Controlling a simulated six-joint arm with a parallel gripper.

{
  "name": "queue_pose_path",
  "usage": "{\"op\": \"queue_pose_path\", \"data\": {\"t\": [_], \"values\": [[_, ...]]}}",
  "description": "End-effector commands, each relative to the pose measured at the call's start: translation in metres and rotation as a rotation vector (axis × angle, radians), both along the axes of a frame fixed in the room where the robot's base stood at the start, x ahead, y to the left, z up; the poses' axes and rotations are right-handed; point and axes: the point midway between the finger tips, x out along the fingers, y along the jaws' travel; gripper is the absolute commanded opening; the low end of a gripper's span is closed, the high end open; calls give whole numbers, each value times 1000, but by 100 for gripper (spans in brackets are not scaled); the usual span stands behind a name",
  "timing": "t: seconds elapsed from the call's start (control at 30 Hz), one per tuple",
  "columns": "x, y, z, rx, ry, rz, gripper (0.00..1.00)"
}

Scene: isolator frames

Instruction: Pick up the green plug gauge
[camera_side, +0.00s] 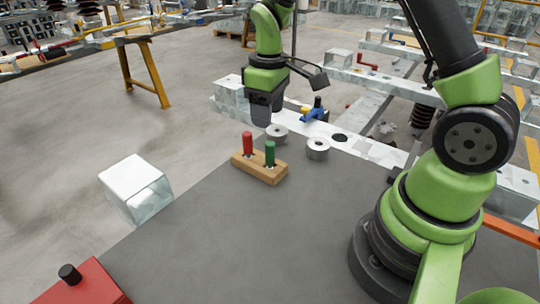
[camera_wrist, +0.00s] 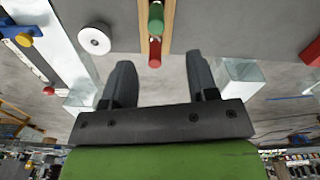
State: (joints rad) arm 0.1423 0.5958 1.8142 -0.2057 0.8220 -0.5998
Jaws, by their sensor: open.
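The green plug gauge (camera_side: 270,153) stands upright in a wooden block (camera_side: 259,174) on the grey table. A red plug gauge (camera_side: 248,144) stands to its left in the same block. In the wrist view the green gauge (camera_wrist: 156,18) is at the top middle, with the red gauge (camera_wrist: 154,52) nearer my gripper. My gripper (camera_side: 262,112) is open and empty, above and behind the block in the side view. Its two fingers (camera_wrist: 160,80) show spread apart in the wrist view, and the gauges lie beyond their tips.
A blue object (camera_side: 315,112) is farther back. A red box with a black knob (camera_side: 82,284) stands at the front left. The table's front middle is clear.

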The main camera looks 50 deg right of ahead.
Motion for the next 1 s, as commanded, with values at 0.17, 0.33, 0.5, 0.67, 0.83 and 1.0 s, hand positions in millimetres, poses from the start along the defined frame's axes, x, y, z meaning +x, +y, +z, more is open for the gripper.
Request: {"op": "queue_pose_path", "data": {"t": [0.17,0.33,0.5,0.67,0.83,1.0], "values": [[2,-3,-23,-3,30,27,53],[1,-3,-48,-2,31,27,53],[1,-4,-63,-2,28,27,53],[-1,-5,-84,-2,31,25,53],[-2,-5,-107,-1,29,25,53],[-2,-5,-113,-1,26,25,53]]}}
